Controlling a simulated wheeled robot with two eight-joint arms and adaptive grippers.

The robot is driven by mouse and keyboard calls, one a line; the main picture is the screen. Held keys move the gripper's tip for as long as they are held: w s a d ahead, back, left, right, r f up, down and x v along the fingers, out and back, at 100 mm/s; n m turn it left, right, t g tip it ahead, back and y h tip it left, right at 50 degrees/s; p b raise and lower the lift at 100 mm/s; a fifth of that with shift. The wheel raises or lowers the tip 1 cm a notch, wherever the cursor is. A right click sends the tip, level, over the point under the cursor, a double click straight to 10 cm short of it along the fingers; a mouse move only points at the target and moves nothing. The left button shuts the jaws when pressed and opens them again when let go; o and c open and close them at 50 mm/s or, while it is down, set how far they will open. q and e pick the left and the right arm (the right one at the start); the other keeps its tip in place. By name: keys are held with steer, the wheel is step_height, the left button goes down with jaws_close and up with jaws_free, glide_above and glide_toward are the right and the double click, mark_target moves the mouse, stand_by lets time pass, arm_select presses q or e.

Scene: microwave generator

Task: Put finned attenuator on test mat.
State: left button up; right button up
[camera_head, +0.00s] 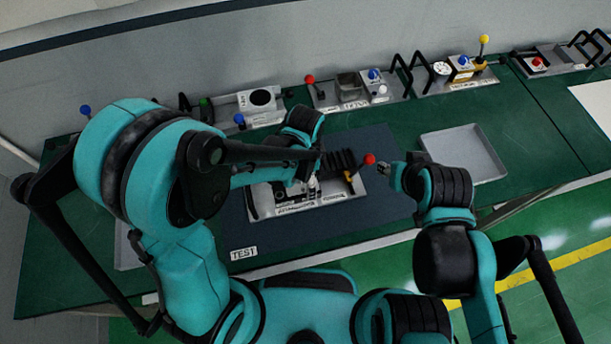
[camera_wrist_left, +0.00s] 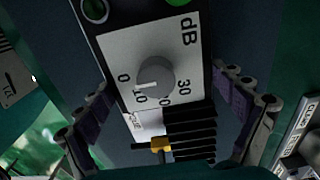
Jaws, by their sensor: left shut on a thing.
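The finned attenuator shows in the left wrist view as a box with a grey dB dial face (camera_wrist_left: 155,72). Black fins (camera_wrist_left: 190,132) show at its lower end. My left gripper (camera_wrist_left: 172,112) has a finger on each side and is shut on it. In the head view my left gripper (camera_head: 312,184) is above a grey tray, and my arm hides much of the box; black fins (camera_head: 340,161) show beside it. The dark blue test mat (camera_head: 376,144) lies under the tray, near a TEST label (camera_head: 244,253). My right gripper (camera_head: 386,169) is right of the tray; its jaws are unclear.
The labelled grey tray (camera_head: 295,209) has a red-knobbed lever (camera_head: 369,159) and a yellow part (camera_head: 347,176) at its right. An empty grey tray (camera_head: 465,150) stands farther right. Instrument trays with handles and coloured knobs (camera_head: 360,88) line the back. Bare green table (camera_head: 525,150) lies at right.

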arm_select(q)
steer(key=o, duration=1.5)
steer(key=shift+f, duration=0.15)
steer(key=shift+r, duration=0.3)
step_height(320, 180, up, 12)
steer(key=p, duration=0.3)
steer(key=shift+p, duration=0.4)
steer(key=s+a+r+n+t, duration=0.1)
steer(key=a+r+n+t, duration=0.1)
steer(key=a+n, duration=0.2)
steer(key=s+a+r+n+t, duration=0.2)
steer(key=a+n, duration=0.3)
steer(key=a, duration=0.1)
steer(key=s+a+r+n+t, duration=0.1)
steer(key=a+r+n+t, duration=0.2)
steer(key=a+n, duration=0.2)
steer(key=shift+s+r, duration=0.1)
steer(key=shift+s, duration=0.15)
